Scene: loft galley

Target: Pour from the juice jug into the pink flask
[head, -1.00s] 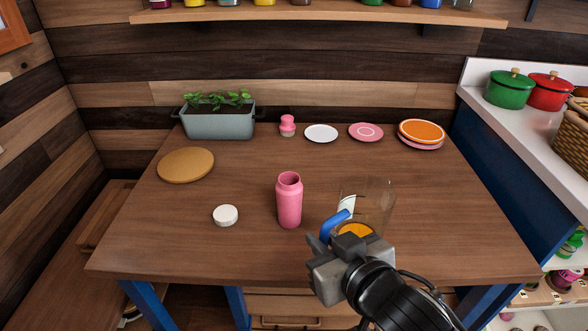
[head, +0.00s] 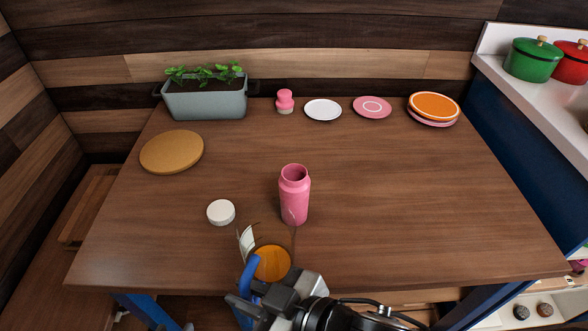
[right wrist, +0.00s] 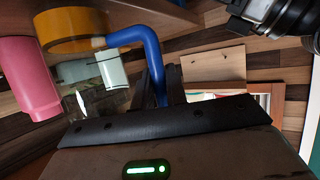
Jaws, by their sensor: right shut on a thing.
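The pink flask (head: 294,200) stands upright and open-topped near the middle front of the table; it also shows at the left of the right wrist view (right wrist: 24,78). My right gripper (head: 255,293) is shut on the blue handle (right wrist: 146,50) of the clear juice jug (head: 271,263). Orange juice shows low in the jug. The jug is at the table's front, nearer me than the flask, its faint clear wall overlapping the flask's lower part in the head view. I cannot tell whether they touch. My left gripper is not in view.
A white round lid (head: 221,212) lies left of the flask.

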